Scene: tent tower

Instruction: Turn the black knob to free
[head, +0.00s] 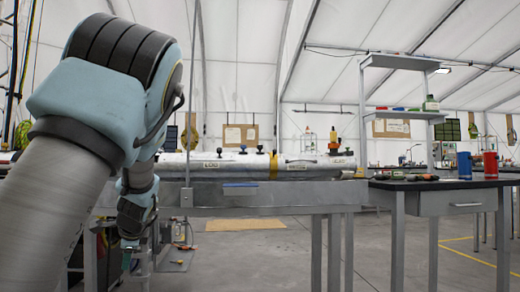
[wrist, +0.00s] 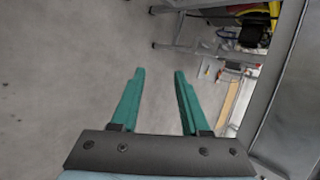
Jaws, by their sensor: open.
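A long white tube (head: 225,164) lies along the grey bench in the head view, with dark-lettered labels on its side. Small black knobs (head: 260,150) stand on top of it near the middle. I cannot tell which one the task means, nor how it is set. My gripper (wrist: 157,72) is open and empty in the wrist view, its two green fingers apart over the bare floor. In the head view my gripper (head: 127,262) hangs low at the left, below the bench top and away from the knobs. No knob shows in the wrist view.
The grey bench (head: 240,199) has a raised front edge. A shelf stand (head: 400,63) rises behind. The floor in front is clear.

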